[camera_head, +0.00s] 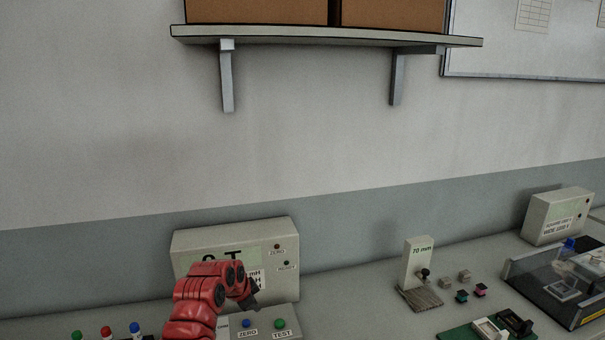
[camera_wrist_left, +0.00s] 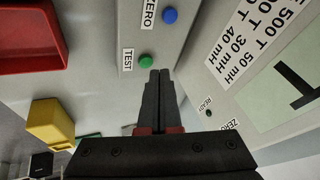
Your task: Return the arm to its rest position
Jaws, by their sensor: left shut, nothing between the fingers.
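My left arm is red and comes up from the bottom of the head view. Its dark gripper (camera_head: 250,298) is in front of a beige meter box (camera_head: 235,234), above the box's button panel. In the left wrist view the two black fingers (camera_wrist_left: 160,76) are shut together with nothing between them. Their tips are close to the green TEST button (camera_wrist_left: 146,60), which also shows in the head view (camera_head: 279,323). I cannot tell whether they touch it. The blue ZERO button (camera_wrist_left: 170,15) is beyond. My right gripper is not in view.
A stand marked 70 mm (camera_head: 418,261) and small blocks (camera_head: 463,278) are right of the meter. A clear-sided tray (camera_head: 560,285) is farther right. A shelf (camera_head: 320,38) is on the wall above. Red (camera_wrist_left: 30,68) and yellow (camera_wrist_left: 50,125) bins show in the wrist view.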

